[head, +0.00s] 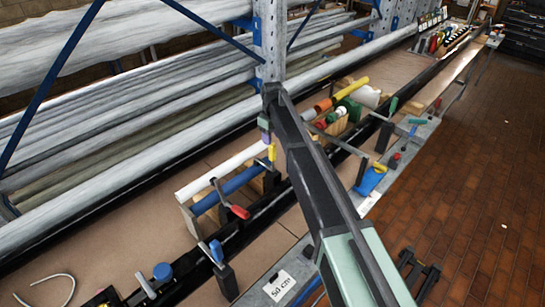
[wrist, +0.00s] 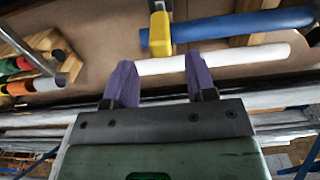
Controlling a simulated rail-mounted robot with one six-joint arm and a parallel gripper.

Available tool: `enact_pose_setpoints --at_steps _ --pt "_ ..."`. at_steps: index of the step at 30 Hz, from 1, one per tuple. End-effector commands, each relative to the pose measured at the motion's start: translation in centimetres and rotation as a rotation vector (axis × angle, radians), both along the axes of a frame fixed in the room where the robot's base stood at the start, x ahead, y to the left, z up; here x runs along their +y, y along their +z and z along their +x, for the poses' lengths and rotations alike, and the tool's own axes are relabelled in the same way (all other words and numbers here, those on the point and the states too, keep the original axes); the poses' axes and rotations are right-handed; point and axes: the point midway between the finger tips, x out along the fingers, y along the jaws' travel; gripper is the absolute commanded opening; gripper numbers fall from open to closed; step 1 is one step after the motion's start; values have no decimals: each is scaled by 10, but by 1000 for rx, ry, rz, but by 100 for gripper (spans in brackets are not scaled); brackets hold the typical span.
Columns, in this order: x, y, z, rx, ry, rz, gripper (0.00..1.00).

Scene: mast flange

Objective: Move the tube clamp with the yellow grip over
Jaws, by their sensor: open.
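The tube clamp with the yellow grip (head: 271,152) is by the far end of the white and blue tubes in the head view. In the wrist view its yellow grip (wrist: 160,35) lies just beyond my fingertips, in line with the gap between them. My gripper (wrist: 160,72) is open and empty, with its two purple fingers apart on either side of that line. In the head view my gripper (head: 264,130) hangs close above and left of the yellow grip, partly hidden by my arm. I cannot tell the exact height gap. The clamp's lower part is mostly hidden.
The white tube (head: 220,170) and blue tube (head: 229,190) rest on wooden supports. A red-gripped clamp (head: 238,212) and a blue-gripped clamp (head: 217,250) stand nearby. Coloured tubes (head: 335,115) lie behind my arm. A blue and grey rack upright (head: 271,40) stands close to my gripper.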

Motion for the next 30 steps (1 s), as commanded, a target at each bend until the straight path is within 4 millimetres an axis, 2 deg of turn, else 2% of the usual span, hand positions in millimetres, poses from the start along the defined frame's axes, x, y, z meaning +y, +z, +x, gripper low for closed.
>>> enact_pose_setpoints --at_steps 1,7,11,19,28,30 --pt "0 -24 0 0 0 0 51" --pt "0 -68 0 0 -1 0 51" --pt "0 -79 0 0 -2 0 51" --pt "0 -76 0 0 -2 0 50" --pt "0 -76 0 0 -2 0 4" --pt "0 -76 0 0 -2 0 0"
